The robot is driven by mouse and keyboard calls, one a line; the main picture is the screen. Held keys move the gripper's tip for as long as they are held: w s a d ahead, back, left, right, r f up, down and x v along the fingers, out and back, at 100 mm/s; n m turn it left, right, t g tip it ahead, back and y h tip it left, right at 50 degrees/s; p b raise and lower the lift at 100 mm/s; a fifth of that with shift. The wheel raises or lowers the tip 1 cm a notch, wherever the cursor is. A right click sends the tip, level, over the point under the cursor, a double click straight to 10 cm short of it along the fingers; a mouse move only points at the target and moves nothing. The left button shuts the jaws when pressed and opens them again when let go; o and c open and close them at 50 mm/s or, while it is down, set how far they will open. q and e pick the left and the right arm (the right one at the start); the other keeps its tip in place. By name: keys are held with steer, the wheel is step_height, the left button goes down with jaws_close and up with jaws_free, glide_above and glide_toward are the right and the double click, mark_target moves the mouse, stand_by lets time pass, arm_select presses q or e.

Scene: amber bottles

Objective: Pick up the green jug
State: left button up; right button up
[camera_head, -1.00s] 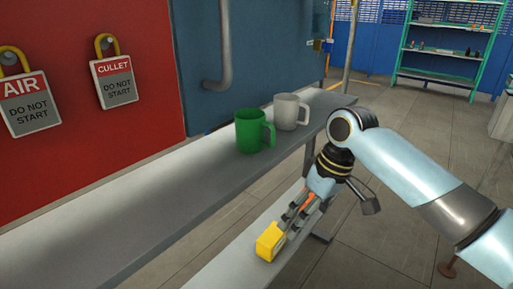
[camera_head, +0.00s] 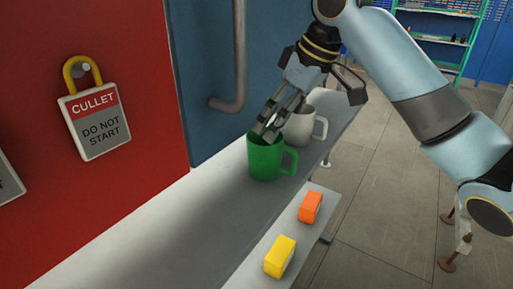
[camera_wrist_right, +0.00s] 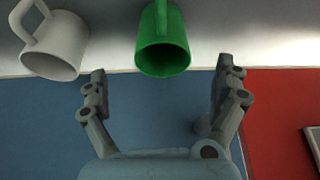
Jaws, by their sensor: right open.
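The green jug (camera_head: 264,162) stands upright on the grey upper shelf (camera_head: 215,221), its handle towards the right. My right gripper (camera_head: 268,128) is open above and behind its rim, with its fingers pointing down at the jug. In the right wrist view the green jug (camera_wrist_right: 163,45) appears ahead, in the gap between the open fingers of my right gripper (camera_wrist_right: 161,82), and neither finger visibly touches it. My left gripper is not in view.
A white mug (camera_head: 300,128) stands just behind the green jug, close to my right gripper. An orange block (camera_head: 310,207) and a yellow block (camera_head: 280,257) lie on the lower shelf. A blue wall and grey pipe (camera_head: 238,70) stand behind. The near shelf is clear.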

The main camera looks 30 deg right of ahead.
mark_target(263, 152)
steer(key=x, duration=0.5)
steer(key=shift+a+f, duration=0.1)
steer(key=x, duration=0.5)
steer(key=shift+w+a+f, duration=0.1)
steer(key=shift+w, duration=0.1)
steer(key=shift+c, duration=0.6)
steer(key=shift+s, duration=0.1)
steer(key=c, duration=0.5)
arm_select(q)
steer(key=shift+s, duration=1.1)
arm_select(e)
steer(key=c, duration=0.5)
steer(key=shift+c, duration=0.2)
